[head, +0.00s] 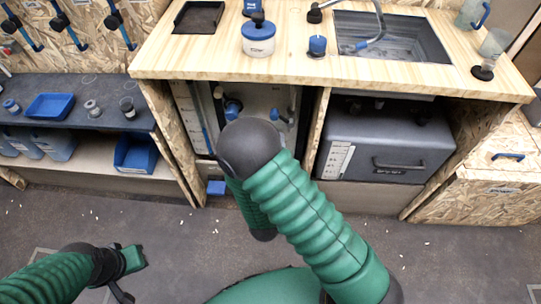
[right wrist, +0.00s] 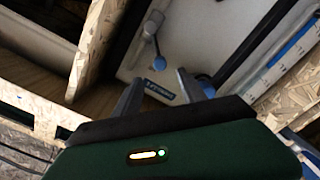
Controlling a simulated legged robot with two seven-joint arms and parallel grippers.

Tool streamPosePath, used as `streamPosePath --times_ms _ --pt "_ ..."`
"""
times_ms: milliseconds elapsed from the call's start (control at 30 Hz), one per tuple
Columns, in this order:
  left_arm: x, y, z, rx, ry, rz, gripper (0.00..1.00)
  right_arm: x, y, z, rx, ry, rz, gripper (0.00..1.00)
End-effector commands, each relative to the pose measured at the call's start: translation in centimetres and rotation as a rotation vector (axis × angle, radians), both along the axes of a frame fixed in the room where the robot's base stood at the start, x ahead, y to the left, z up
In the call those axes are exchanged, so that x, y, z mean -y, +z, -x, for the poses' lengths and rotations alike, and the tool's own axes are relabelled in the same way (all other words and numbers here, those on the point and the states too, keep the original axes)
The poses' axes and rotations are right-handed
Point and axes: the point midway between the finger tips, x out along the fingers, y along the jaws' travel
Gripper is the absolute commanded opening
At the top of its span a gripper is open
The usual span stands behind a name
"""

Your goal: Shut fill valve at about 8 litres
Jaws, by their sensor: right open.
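A grey panel (head: 262,98) stands in the left bay under the counter. A small grey lever with a blue end (head: 275,115) is on it; the lever also shows in the right wrist view (right wrist: 156,48). A blue knob (head: 232,108) sits left of it. A white scale with a blue strip (head: 190,115) is at the bay's left side; it also shows in the right wrist view (right wrist: 285,52). My right gripper (right wrist: 163,92) is open and empty, with the lever beyond its fingers. My arm hides it in the head view. My left gripper (head: 126,272) is low over the floor, apart from everything; its jaw state is unclear.
The wooden counter (head: 210,66) has a sink (head: 410,45) with a tap. A grey tank (head: 370,145) with a scale label fills the right bay. Wooden uprights (head: 318,130) bound the bays. A dark bench (head: 75,110) stands left. The floor in front is mostly clear.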

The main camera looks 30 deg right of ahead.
Motion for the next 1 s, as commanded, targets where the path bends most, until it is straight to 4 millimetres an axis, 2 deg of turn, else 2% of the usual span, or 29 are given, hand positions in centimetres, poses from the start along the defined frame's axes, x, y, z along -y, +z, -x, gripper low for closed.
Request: streamPosePath --times_ms 133,333,833,933,1000 --pt "0.0 0.7 0.0 0.0 0.0 0.0 0.0 -2.0 0.1 3.1 -0.004 0.004 0.002 0.48" --pt "0.0 0.9 0.0 0.0 0.0 0.0 0.0 -3.1 0.0 5.0 -0.001 0.001 0.001 0.48" --pt "0.0 0.9 0.0 0.0 0.0 0.0 0.0 -3.1 -0.3 4.9 -0.009 -0.001 -0.028 0.48" --pt "0.0 0.9 0.0 0.0 0.0 0.0 0.0 -3.0 -1.5 3.6 -0.057 0.002 -0.18 0.48" --pt "0.0 0.9 0.0 0.0 0.0 0.0 0.0 -3.6 -2.9 2.4 -0.127 0.017 -0.363 0.48"
